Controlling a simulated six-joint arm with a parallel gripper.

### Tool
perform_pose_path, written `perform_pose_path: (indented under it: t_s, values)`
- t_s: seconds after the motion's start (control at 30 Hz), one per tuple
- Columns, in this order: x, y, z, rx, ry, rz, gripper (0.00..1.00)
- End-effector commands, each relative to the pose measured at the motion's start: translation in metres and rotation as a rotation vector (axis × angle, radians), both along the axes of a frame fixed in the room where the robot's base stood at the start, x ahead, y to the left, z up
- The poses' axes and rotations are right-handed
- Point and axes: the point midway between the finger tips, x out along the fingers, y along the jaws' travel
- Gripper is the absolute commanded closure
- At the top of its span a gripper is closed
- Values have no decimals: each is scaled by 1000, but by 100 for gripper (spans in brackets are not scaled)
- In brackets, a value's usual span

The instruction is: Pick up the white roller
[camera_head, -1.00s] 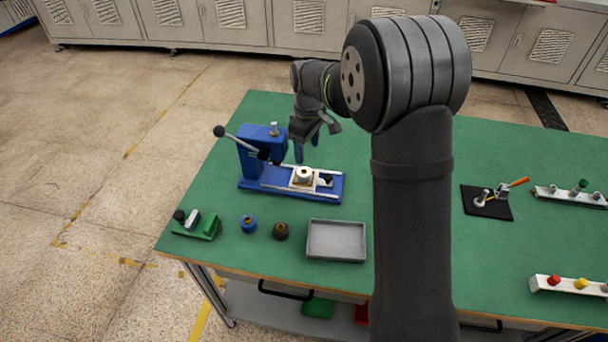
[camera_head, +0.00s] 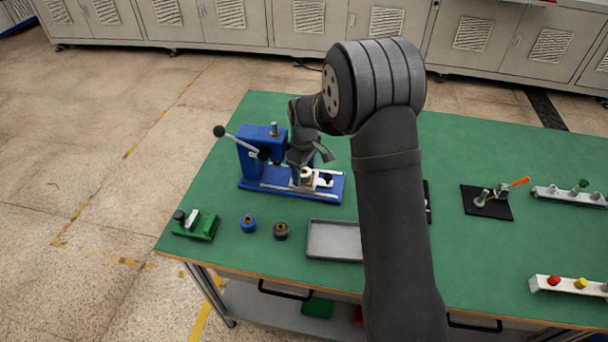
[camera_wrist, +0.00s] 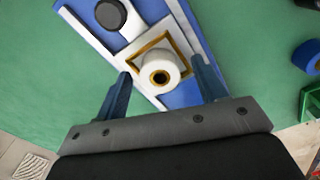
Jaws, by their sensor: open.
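The white roller (camera_wrist: 158,74) stands in a square, gold-edged seat on the blue press (camera_wrist: 205,45). It has a brass-coloured ring around a dark hole in its end. In the head view the roller (camera_head: 307,175) is partly hidden by my gripper (camera_head: 302,182), which is just above the press base. In the wrist view my gripper (camera_wrist: 160,92) is open, with one blue finger to the left of the roller and one to the right. A gap shows on both sides, and I see no contact.
The press's lever (camera_head: 240,142) and upright column (camera_head: 252,163) stand to the left of my gripper. A grey tray (camera_head: 335,255), a blue part (camera_head: 248,224), a dark part (camera_head: 281,231) and a green fixture (camera_head: 196,226) lie nearer the front edge. The green table (camera_head: 480,140) is clear at the back right.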

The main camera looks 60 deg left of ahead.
Motion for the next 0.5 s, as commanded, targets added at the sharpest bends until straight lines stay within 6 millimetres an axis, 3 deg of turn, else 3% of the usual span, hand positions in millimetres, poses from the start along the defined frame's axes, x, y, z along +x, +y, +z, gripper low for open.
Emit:
perform_pose_path:
  t_s: [0.07,0.3,0.5]
  values:
    - [0,0,0,0,0,0,39]
    - [0,0,1,0,0,0,84]
    - [0,0,1,0,0,0,84]
